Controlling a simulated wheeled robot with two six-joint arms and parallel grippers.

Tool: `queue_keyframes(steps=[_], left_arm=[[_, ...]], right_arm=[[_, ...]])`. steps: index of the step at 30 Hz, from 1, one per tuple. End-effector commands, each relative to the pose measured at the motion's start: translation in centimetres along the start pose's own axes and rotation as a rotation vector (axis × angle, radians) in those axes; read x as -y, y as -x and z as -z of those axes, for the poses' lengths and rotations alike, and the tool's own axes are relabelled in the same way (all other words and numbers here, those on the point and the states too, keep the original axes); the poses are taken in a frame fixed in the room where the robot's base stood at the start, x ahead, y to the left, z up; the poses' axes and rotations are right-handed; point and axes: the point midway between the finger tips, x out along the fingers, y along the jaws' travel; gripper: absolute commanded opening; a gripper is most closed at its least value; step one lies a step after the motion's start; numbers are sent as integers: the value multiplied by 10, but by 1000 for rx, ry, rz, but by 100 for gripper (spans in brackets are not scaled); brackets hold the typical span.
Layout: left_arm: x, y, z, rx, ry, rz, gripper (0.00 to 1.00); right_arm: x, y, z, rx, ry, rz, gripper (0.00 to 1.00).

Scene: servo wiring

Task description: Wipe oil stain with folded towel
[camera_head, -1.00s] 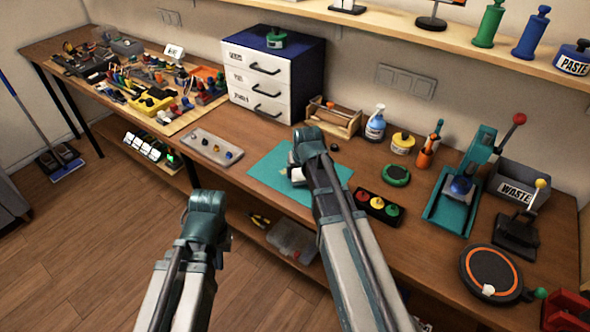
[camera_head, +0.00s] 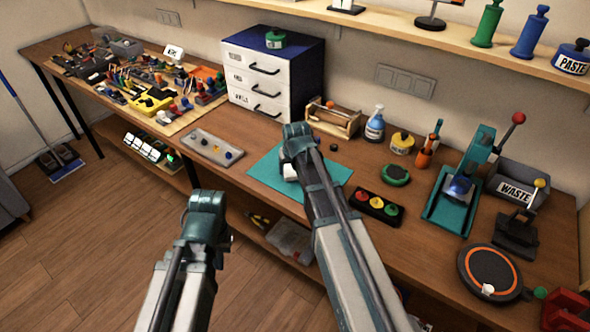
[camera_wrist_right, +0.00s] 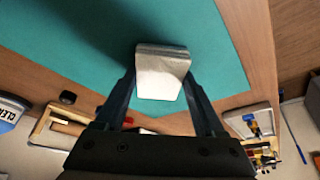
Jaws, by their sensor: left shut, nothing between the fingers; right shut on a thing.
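The folded towel is a small whitish-grey pad (camera_wrist_right: 161,75) between the fingers of my right gripper (camera_wrist_right: 160,92) in the right wrist view. My right gripper is shut on it, over the teal mat (camera_wrist_right: 60,30). In the head view the mat (camera_head: 335,174) lies on the bench, and my right wrist covers most of the towel (camera_head: 290,172). I cannot make out a clear oil stain; a darker patch on the mat in the wrist view may be shadow. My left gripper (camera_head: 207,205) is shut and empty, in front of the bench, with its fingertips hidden.
A grey tray (camera_head: 195,141) lies left of the mat, and a black button box (camera_head: 388,217) lies to its right. A wooden toolbox (camera_head: 345,127), spray bottle (camera_head: 375,128) and green round pad (camera_head: 396,175) stand behind or right. A drawer cabinet (camera_head: 240,85) stands at the back.

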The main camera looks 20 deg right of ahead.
Motion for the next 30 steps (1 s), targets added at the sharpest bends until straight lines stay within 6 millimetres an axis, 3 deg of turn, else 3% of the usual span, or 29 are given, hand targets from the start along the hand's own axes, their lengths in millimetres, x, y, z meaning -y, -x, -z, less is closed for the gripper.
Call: queue_keyframes(steps=[16,30], left_arm=[[0,1,0,0,0,0,0],[1,9,0,0,0,0,0]], right_arm=[[27,-8,24,-1,2,7,27],[26,-1,27,-1,0,4,27]])
